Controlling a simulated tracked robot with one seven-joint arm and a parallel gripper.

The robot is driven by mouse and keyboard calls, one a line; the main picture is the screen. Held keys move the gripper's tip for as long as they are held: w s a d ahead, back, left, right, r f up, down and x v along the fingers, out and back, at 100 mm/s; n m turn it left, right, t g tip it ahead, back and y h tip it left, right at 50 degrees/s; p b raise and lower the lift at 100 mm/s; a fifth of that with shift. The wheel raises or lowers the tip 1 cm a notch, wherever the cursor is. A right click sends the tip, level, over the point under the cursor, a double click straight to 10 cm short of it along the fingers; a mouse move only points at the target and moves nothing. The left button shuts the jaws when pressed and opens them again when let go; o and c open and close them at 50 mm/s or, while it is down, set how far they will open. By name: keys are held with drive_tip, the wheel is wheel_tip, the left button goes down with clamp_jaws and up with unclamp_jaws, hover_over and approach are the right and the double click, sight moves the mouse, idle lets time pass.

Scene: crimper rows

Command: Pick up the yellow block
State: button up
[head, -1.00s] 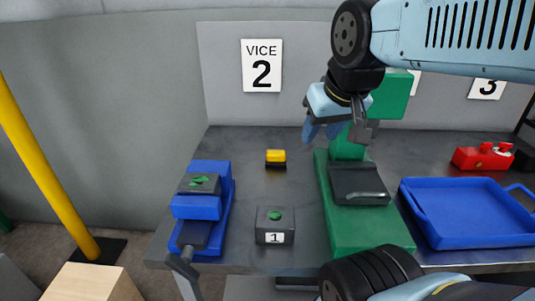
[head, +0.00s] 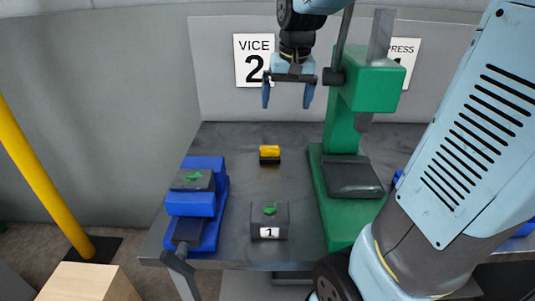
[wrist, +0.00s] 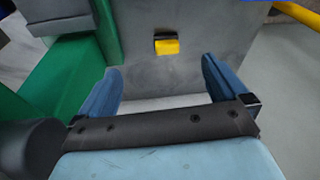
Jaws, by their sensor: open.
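The yellow block (head: 269,151) sits on a small black base on the dark bench top, between the blue vice and the green press. It also shows in the wrist view (wrist: 167,47), beyond my fingertips and roughly midway between them. My gripper (head: 287,106) is open and empty, with its two blue fingers pointing down. It is in the air above the bench, apart from the block. The open fingers also show in the wrist view (wrist: 160,75).
A blue vice (head: 202,203) stands left, a dark block marked 1 (head: 269,222) in front. The green press (head: 371,88) stands close on the right, its column near my gripper. A blue tray is mostly hidden by my arm. A yellow post (head: 45,170) stands far left.

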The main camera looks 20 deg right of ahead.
drive_tip(key=w+f+m+g, duration=0.2)
drive_tip(key=w+f, duration=0.6)
drive_tip(key=w, duration=0.5)
hover_over(270, 147)
drive_tip(key=w, duration=0.1)
wheel_tip(270, 147, down, 8)
drive_tip(key=shift+f, duration=0.2)
drive_tip(key=f, duration=0.4)
drive_tip(key=shift+s+f, duration=0.1)
drive_tip(key=shift+s, duration=0.3)
drive_tip(key=shift+f, duration=0.6)
drive_tip(key=c, duration=1.1)
